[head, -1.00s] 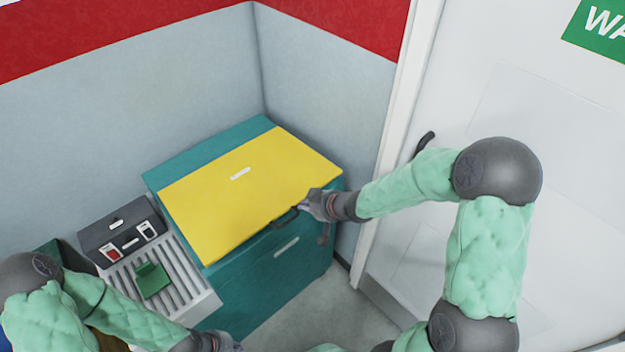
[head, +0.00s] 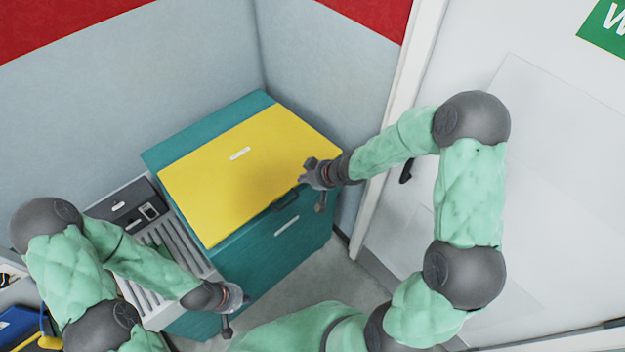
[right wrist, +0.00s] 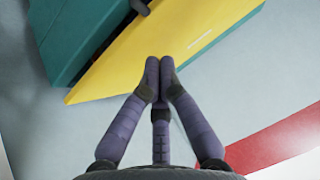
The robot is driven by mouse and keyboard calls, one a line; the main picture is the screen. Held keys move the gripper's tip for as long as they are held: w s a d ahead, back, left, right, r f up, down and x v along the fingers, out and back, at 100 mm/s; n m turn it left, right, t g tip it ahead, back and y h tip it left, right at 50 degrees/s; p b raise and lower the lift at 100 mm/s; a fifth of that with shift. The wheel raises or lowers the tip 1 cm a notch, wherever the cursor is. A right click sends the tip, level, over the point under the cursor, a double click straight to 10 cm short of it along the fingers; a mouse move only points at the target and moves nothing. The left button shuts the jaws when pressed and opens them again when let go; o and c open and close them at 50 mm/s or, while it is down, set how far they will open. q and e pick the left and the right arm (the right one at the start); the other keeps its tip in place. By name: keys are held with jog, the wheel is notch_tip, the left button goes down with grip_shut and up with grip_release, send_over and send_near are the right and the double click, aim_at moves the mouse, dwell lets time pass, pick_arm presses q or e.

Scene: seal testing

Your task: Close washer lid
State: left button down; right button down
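The teal washer (head: 270,250) stands against the back wall corner. My right gripper (head: 307,174) is over the lid's front right corner. In the right wrist view its fingertips (right wrist: 159,62) are together with nothing between them, in front of the yellow lid (right wrist: 190,45); contact is unclear. My left gripper (head: 236,302) is low, in front of the washer; its fingers are unclear.
A ribbed grey unit (head: 170,245) with a dark control panel (head: 125,205) stands left of the washer, partly behind my left arm. A white door (head: 545,190) is at the right. Grey floor (head: 320,275) is open in front of the washer.

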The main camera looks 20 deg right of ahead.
aim_at(292, 189)
jog(key=shift+w+a+f+b, duration=0.2)
jog(key=shift+a+f+b, duration=0.15)
jog(key=shift+f, duration=0.65)
jog(key=shift+w+a+f+b, duration=0.2)
jog(key=shift+f+b, duration=0.3)
jog(key=shift+f, duration=0.55)
jog(key=shift+w+a+f+b, duration=0.15)
jog(key=shift+a+f+b, duration=0.25)
jog(key=shift+f, duration=0.6)
